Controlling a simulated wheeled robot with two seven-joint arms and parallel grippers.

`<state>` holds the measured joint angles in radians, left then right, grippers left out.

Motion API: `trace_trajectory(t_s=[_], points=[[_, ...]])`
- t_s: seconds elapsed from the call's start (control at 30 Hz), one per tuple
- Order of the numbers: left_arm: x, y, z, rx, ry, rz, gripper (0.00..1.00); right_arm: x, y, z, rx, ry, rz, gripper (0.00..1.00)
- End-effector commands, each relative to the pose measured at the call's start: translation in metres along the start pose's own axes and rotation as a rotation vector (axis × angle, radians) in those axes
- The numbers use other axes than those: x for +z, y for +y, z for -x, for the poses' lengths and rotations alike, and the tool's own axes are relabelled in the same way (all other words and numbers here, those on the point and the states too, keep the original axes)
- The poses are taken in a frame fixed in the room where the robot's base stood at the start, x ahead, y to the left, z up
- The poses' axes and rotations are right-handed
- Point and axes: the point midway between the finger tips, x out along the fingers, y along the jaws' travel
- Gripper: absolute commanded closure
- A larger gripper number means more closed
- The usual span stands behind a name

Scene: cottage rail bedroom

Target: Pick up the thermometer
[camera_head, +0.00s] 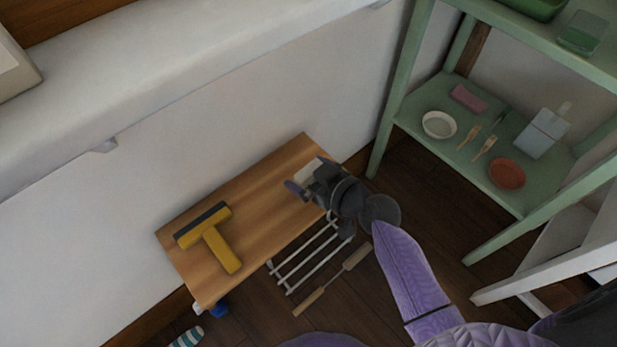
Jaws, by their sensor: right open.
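I cannot make out a thermometer for sure. A small pale flat object (308,172) lies at the far right end of the wooden bench (262,190), partly hidden by my right gripper, and I cannot tell what it is. My right gripper (299,187) is open and hangs over that end of the bench, just beside the pale object. Its dark wrist hides part of the bench edge. I see nothing held between its fingers. My left gripper is not in view.
A yellow squeegee-like tool (217,241) lies on the bench's left part. A white rack (305,257) and a wooden-handled tool (333,280) are by the bench's front. A green shelf (412,120) with dishes stands at right. The white wall (200,130) is behind. The bench's middle is clear.

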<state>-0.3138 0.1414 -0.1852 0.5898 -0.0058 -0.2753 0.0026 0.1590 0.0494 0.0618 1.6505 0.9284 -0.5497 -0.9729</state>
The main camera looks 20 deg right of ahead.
Motion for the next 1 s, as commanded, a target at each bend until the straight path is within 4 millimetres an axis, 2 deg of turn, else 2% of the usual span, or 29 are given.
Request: trace_trajectory(t_s=[0.03,0.07,0.37,0.6,0.67,0.83,1.0], points=[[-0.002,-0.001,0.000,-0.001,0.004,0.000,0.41,-0.001,0.000,0.000,0.000,0.000,0.000,0.00],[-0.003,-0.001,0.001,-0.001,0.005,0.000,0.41,-0.001,0.000,0.001,0.000,0.000,0.000,0.04],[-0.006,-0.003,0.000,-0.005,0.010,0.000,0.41,0.000,0.000,0.001,0.000,0.000,0.001,0.68],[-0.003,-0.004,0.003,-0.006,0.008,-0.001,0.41,-0.004,0.000,0.002,0.000,0.002,0.002,0.70],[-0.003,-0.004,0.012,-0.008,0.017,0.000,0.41,-0.016,0.001,0.007,0.001,0.005,0.005,0.70],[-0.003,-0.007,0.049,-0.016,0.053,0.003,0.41,-0.066,0.001,0.027,0.002,0.011,0.007,0.70],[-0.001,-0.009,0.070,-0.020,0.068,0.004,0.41,-0.094,0.002,0.040,0.001,0.006,0.005,0.70]])
